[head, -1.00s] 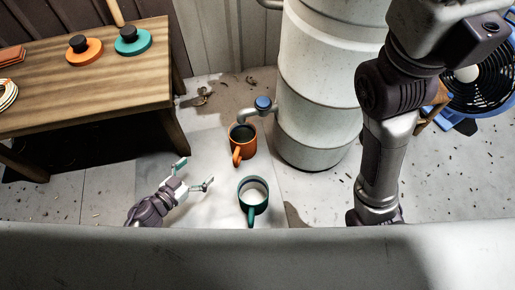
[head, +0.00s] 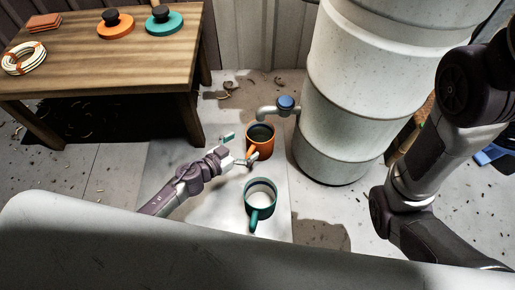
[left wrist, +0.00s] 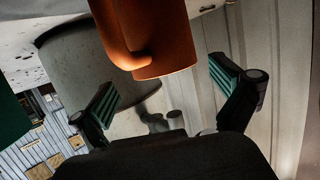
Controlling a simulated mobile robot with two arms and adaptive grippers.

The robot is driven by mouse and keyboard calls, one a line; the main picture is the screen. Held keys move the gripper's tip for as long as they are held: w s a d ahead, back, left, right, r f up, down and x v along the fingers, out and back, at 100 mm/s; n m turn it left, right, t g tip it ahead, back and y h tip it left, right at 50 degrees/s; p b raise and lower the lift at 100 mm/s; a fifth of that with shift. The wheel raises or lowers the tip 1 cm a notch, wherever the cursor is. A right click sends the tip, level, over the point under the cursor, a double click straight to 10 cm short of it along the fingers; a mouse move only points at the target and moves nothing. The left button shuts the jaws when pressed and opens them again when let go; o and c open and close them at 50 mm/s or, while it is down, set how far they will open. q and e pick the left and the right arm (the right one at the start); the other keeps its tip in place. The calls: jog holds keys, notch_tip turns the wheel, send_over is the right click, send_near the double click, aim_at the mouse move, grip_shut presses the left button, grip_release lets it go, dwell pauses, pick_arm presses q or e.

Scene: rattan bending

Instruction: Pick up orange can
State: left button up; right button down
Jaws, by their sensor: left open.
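The orange can (head: 260,141) stands upright on the pale floor below the tap, with a dark inside and its handle toward me. My left gripper (head: 240,148) is open at its near left side, one finger close to the handle; I cannot tell whether they touch. In the left wrist view the orange can (left wrist: 158,40) hangs into the top of the picture, ahead of the open fingers (left wrist: 164,88) and between them sideways. Nothing is held. My right arm shows at the right, but its gripper is out of view.
A green can (head: 261,196) with pale contents stands nearer me. A blue-handled tap (head: 285,103) sticks out from the large white barrel (head: 352,90). A wooden table (head: 110,65) at left carries an orange lid (head: 115,27), a teal lid (head: 165,26) and a rope coil (head: 24,58).

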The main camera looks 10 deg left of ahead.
aim_at(250, 140)
pick_arm(q)
jog(key=b+x, duration=0.1)
jog(key=x, duration=0.3)
jog(key=shift+b, duration=0.35)
jog(key=shift+r, duration=0.1)
jog(key=c, duration=1.5)
jog(key=shift+r, duration=0.1)
jog(key=shift+c, duration=0.6)
jog(key=shift+r, duration=0.1)
